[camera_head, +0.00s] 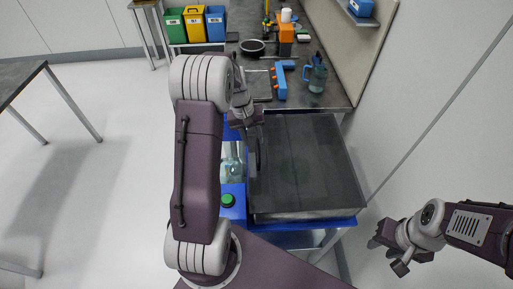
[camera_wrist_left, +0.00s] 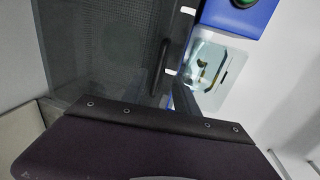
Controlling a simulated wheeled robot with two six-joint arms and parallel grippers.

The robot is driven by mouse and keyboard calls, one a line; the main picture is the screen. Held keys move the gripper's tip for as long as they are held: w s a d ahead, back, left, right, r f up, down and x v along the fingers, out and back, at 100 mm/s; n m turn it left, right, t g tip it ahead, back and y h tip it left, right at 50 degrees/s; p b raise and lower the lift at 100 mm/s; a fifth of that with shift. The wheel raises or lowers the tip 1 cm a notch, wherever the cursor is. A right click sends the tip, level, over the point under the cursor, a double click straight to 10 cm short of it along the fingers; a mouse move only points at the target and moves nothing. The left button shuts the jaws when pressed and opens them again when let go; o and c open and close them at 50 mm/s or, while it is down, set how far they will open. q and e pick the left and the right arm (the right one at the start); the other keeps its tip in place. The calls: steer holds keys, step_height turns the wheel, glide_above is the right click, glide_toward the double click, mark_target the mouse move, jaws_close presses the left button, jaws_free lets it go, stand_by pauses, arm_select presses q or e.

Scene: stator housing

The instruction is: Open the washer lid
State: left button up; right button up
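The washer lid (camera_head: 312,165) is a large dark translucent panel, lying flat and apparently shut on the blue washer (camera_head: 325,224). Its dark handle (camera_head: 257,157) stands along the left edge. In the left wrist view the lid (camera_wrist_left: 110,45) fills the upper left, with the handle (camera_wrist_left: 160,55) at its right side. My left gripper (camera_head: 247,117) is at the lid's far left corner, beyond the handle and apart from it. Its fingers are partly hidden and I cannot tell their opening. My right gripper (camera_head: 388,252) is open and empty, right of the washer.
A green button (camera_head: 227,200) is on the washer's front strip, left of the lid. Behind stands a workbench with a blue tool (camera_head: 281,80), a glass jug (camera_head: 316,76) and an orange bottle (camera_head: 286,38). Coloured bins (camera_head: 195,24) stand at the back left. A wall is at right.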

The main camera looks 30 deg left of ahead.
mark_target(258, 151)
arm_select(q)
steer(key=f, duration=0.3)
steer(key=w+f, duration=0.1)
steer(key=f, duration=0.1)
steer(key=shift+d+f, duration=0.25)
steer(key=shift+d, duration=0.1)
steer(key=shift+d+f, duration=0.15)
steer(key=shift+f, duration=0.4)
jaws_close()
steer(key=shift+w, duration=0.1)
stand_by(0.4)
